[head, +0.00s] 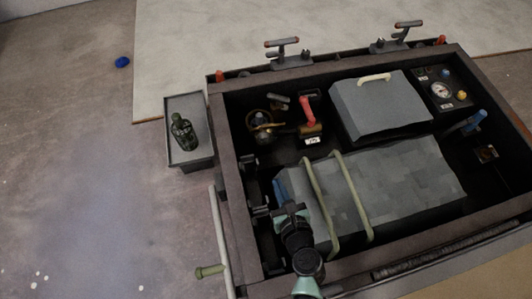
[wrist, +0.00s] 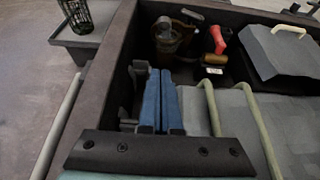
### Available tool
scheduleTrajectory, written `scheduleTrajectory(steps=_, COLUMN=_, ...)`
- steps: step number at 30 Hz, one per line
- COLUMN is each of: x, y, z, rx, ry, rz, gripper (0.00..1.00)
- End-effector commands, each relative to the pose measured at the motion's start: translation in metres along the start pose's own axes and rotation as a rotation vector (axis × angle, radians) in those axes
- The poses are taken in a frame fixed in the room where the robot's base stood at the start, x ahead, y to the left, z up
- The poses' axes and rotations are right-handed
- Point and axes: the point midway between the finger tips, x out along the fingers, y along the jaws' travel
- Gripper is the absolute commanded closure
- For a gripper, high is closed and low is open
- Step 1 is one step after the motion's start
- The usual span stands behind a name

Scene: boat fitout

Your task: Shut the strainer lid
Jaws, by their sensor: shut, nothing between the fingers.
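The strainer (head: 262,127) is a round brass-brown body in the far left corner of the dark box. It also shows in the wrist view (wrist: 166,40), near the top. A small brownish piece (wrist: 192,15) stands at its upper right; I cannot tell for sure whether it is the lid. The lid's exact angle is unclear. My gripper (head: 279,173) is over the left part of the box, on the near side of the strainer and apart from it. Its blue fingers (wrist: 161,74) are together, point toward the strainer, and hold nothing.
A red-handled valve (head: 307,110) stands right of the strainer. A grey block (head: 395,170) with two pale hoops lies right of my gripper. A grey lidded box (head: 380,108) is behind it. A dark mesh basket (head: 183,132) stands on a side tray (head: 200,109), outside the left wall.

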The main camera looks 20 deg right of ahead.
Motion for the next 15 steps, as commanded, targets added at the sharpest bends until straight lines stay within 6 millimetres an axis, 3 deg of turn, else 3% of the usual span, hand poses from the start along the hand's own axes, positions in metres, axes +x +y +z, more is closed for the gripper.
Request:
scheduleTrajectory(steps=5, x=0.021, y=0.0, z=-0.001, rx=0.001, ry=-0.003, rz=0.0, gripper=1.0)
scheduleTrajectory(steps=15, x=0.095, y=0.001, z=-0.003, rx=-0.003, ry=-0.004, rz=0.002, gripper=1.0)
